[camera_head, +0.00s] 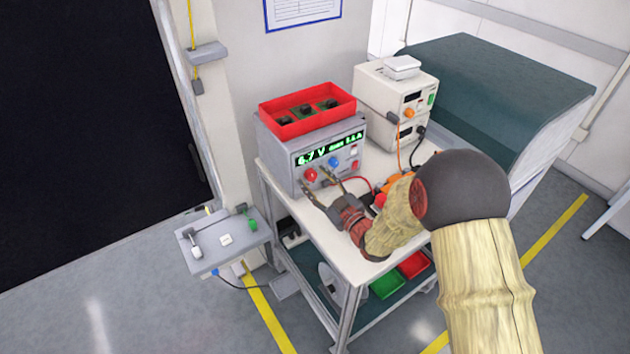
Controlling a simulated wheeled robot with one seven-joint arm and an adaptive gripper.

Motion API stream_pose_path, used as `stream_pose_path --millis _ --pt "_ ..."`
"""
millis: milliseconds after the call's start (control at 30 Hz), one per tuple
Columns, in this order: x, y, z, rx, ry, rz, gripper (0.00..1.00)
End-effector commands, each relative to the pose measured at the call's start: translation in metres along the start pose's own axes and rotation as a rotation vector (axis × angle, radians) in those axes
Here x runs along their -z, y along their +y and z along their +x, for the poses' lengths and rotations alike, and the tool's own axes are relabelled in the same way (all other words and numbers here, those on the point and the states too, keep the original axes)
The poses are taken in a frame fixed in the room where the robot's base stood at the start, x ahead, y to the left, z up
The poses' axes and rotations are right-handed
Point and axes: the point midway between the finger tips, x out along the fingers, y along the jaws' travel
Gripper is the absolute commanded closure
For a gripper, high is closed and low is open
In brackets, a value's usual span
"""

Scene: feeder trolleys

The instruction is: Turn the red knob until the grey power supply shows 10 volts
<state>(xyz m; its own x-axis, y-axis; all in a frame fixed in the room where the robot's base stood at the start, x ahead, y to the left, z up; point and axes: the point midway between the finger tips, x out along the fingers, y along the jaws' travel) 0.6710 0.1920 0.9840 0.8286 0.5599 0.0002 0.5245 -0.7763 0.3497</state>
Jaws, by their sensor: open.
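The grey power supply (283,158) stands on the trolley's white top. Its green display (330,148) reads about 6.7 V, with a smaller, hard-to-read figure at its right. The red knob (310,176) is at the lower left of its front panel, with a blue knob (334,162) to its right. My gripper (322,182) is open in front of the panel, its fingertips close to the red knob. One finger appears just below the knob and the other to its right. I cannot tell whether they touch it.
A red bin (304,124) with dark parts sits on the power supply. Cream instruments (384,98) stand behind at the right, with orange and red leads near my wrist. A side shelf (222,240) with small switches juts out at the left.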

Motion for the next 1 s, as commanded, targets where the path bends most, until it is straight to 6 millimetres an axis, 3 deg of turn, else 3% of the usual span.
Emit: stream_pose_path --millis 400,1000 --pt "0.0003 -0.0001 0.0084 0.000 0.000 0.000 0.55" --pt "0.0002 -0.0001 0.0082 0.000 -0.001 0.001 0.89"
